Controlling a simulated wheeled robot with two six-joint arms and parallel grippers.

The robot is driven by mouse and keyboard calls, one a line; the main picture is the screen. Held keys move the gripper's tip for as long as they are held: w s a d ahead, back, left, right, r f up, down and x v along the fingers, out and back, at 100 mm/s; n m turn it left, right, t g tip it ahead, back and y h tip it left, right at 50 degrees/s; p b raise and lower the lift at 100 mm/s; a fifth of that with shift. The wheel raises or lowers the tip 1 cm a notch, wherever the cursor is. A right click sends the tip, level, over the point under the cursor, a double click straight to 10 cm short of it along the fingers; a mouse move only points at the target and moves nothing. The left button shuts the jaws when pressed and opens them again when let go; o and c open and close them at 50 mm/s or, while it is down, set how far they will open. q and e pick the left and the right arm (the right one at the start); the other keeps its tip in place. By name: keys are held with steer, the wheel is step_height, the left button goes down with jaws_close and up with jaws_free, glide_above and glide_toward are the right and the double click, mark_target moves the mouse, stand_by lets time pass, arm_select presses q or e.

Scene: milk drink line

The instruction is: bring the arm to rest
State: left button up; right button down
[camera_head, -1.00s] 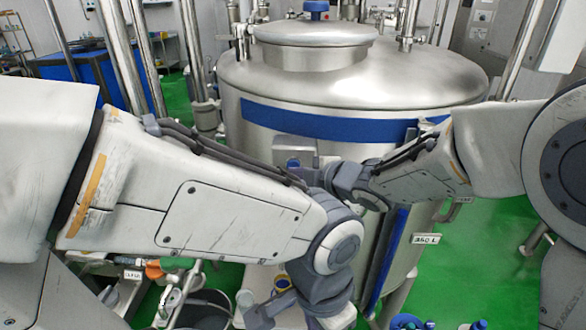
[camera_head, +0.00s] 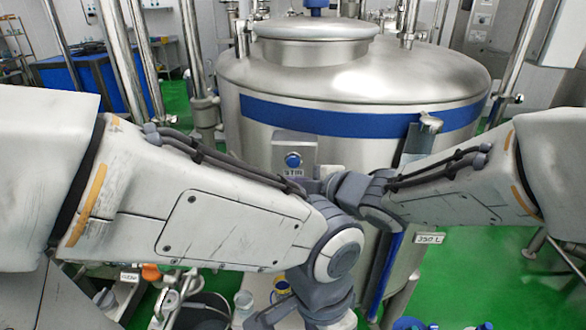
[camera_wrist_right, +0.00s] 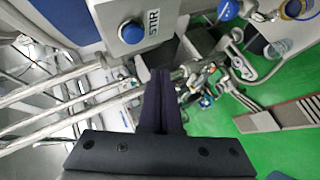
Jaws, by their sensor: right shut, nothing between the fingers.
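In the right wrist view my right gripper (camera_wrist_right: 158,92) has its two dark fingers together with nothing between them. It points past the grey control box (camera_wrist_right: 135,25), whose blue button (camera_wrist_right: 131,32) is labelled STIR. In the head view my right arm comes in from the right; its wrist lies in front of the tank, and its fingers are hidden behind my left arm. My left arm crosses the lower left and its wrist bends down to the bottom edge; its fingertips do not show.
The large steel tank (camera_head: 340,85) with a blue band fills the centre, close to both arms. The STIR button (camera_head: 293,160) shows above the two wrists. Steel pipes (camera_head: 120,60) stand at the left, and a blue bench (camera_head: 85,80) is behind them. Green floor is open at the right.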

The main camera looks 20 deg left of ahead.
steer(key=shift+s+d+b, duration=0.15)
steer(key=shift+s, duration=0.35)
steer(key=shift+s+d+b, duration=0.15)
steer(key=shift+s, duration=0.35)
steer(key=s+d+f+m+g+h+b, duration=0.1)
steer(key=s+d+f+m+h, duration=0.2)
steer(key=d+f+m+h, duration=0.25)
steer(key=s+d+f+m+h+b, duration=0.25)
steer(key=d+f+m, duration=0.3)
steer(key=d, duration=0.35)
steer(key=s+d+f+m+g+h, duration=0.1)
steer(key=s+d+f+m+g, duration=0.1)
steer(key=s, duration=0.5)
steer(key=s+d+f+m+g, duration=0.2)
steer(key=s+d+m+g, duration=0.2)
steer(key=s, duration=0.4)
steer(key=shift+s+d+f+m+h+b, duration=0.15)
steer(key=shift+s+d+m+h+b, duration=0.2)
steer(key=shift+d+m, duration=0.3)
